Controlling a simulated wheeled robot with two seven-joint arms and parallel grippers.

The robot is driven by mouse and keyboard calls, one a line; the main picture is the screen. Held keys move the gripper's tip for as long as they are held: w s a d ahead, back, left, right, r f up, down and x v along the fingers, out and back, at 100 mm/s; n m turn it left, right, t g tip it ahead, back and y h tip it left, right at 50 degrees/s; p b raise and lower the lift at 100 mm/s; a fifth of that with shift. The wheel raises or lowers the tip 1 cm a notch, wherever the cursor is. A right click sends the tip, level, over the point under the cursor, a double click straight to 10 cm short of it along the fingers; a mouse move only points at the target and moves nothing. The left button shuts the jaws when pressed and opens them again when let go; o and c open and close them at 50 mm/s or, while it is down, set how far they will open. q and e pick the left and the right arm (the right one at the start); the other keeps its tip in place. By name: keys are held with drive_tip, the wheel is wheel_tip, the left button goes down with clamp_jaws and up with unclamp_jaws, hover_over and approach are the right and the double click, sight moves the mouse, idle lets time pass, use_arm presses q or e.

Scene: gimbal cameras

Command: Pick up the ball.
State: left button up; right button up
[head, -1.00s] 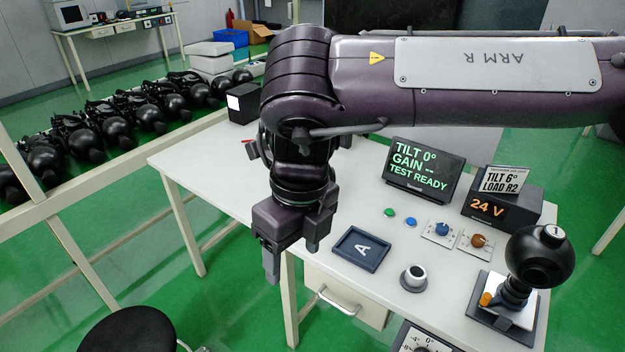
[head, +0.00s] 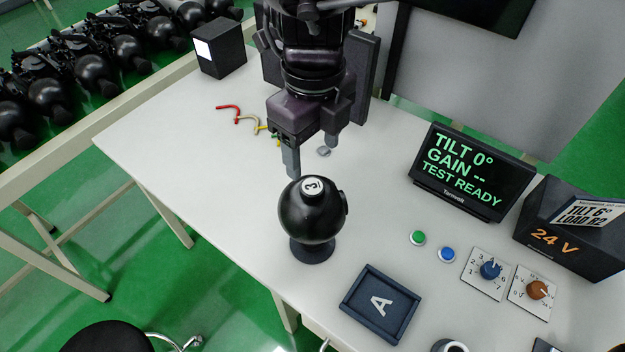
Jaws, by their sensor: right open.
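A black ball (head: 310,218) marked 3 sits on a small dark round stand (head: 312,250) near the table's front edge. My right gripper (head: 312,158) points down with its two fingers apart and nothing between them. Its fingertips appear just above and behind the ball in the picture; the exact gap is hard to judge. My left gripper is not in view.
The white table (head: 190,150) holds a tray marked A (head: 380,304), green (head: 418,238) and blue (head: 447,254) buttons, knobs, a display (head: 470,172) and a 24 V box (head: 575,230). Coloured hooked pieces (head: 240,118) and a black box (head: 219,47) lie left.

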sight(312, 186)
drive_tip(key=f, duration=0.1)
drive_tip(key=s+f, duration=0.1)
drive_tip(key=f, duration=0.1)
drive_tip(key=shift+p, duration=0.3)
drive_tip(key=shift+w+a+f+p, duration=0.1)
drive_tip(key=shift+w+f+p, duration=0.1)
drive_tip(key=shift+f, duration=0.45)
drive_tip(key=shift+w+f+p, duration=0.15)
drive_tip(key=shift+f, duration=1.4)
drive_tip(key=shift+w, duration=0.1)
drive_tip(key=c, duration=0.7)
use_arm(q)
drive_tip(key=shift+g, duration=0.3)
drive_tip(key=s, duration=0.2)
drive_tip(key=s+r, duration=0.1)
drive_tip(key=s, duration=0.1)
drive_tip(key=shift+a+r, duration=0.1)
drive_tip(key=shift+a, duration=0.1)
use_arm(e)
clamp_jaws()
